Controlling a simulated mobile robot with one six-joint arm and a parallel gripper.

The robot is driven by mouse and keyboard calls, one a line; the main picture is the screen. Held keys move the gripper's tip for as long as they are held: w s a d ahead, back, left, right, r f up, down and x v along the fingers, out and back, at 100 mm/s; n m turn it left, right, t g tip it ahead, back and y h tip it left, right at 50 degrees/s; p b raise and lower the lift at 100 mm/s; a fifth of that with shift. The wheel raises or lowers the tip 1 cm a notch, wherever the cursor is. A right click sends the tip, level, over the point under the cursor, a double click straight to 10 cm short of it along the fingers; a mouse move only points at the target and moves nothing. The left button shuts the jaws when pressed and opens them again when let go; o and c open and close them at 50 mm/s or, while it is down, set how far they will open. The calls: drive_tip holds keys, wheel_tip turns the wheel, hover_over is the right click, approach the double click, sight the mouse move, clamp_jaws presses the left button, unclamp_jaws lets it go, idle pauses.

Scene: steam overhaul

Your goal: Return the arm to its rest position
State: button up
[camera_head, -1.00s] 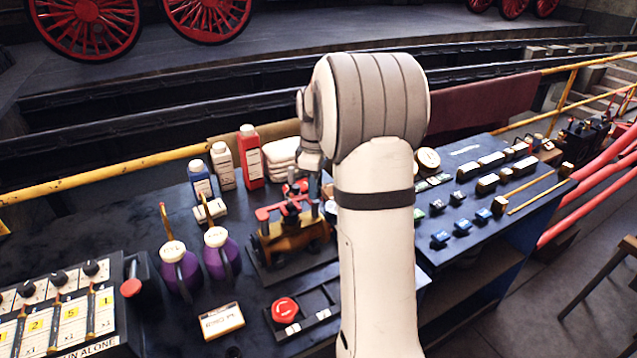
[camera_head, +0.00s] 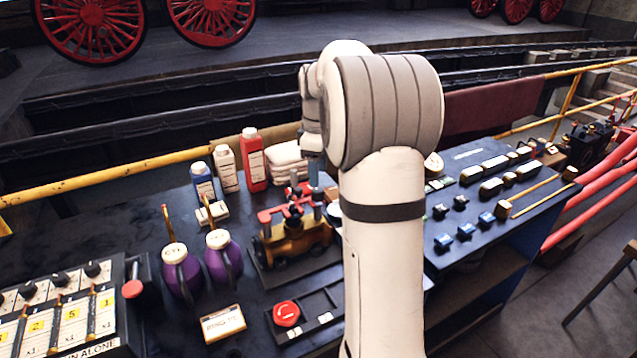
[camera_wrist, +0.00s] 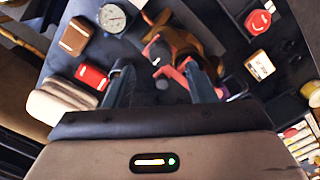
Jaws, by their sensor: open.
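My arm stands in the middle of the head view, its pale upper link upright and its large rounded joint at the top. My gripper (camera_wrist: 160,88) shows in the wrist view with its two fingers apart and nothing between them. In the head view its tip is mostly hidden behind the arm. Beyond the fingers is a small red and brown model engine (camera_wrist: 185,42) on the bench, which also shows in the head view (camera_head: 292,232), below and left of my wrist. I cannot tell the exact gap between the fingers and the engine.
A red button (camera_head: 286,314) is in front. A panel of blocks (camera_head: 487,190) lies right. A yellow rail (camera_head: 100,180) runs behind.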

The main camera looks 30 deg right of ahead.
drive_tip(key=shift+r, duration=1.25)
drive_tip(key=s+a+r+m+t, duration=0.15)
drive_tip(key=s+a+m, duration=0.35)
drive_tip(key=s+a, duration=0.75)
drive_tip(key=s+a+f+m+t, duration=0.1)
drive_tip(key=s+f+m, duration=0.1)
drive_tip(key=s, duration=0.5)
drive_tip(key=s+a+f+m, duration=0.2)
drive_tip(key=s+f, duration=0.1)
drive_tip(key=s, duration=0.3)
drive_tip(key=shift+s+f+m+t, duration=0.3)
drive_tip(key=shift+s+f+t, duration=0.05)
drive_tip(key=shift+f, duration=0.05)
drive_tip(key=shift+c, duration=0.2)
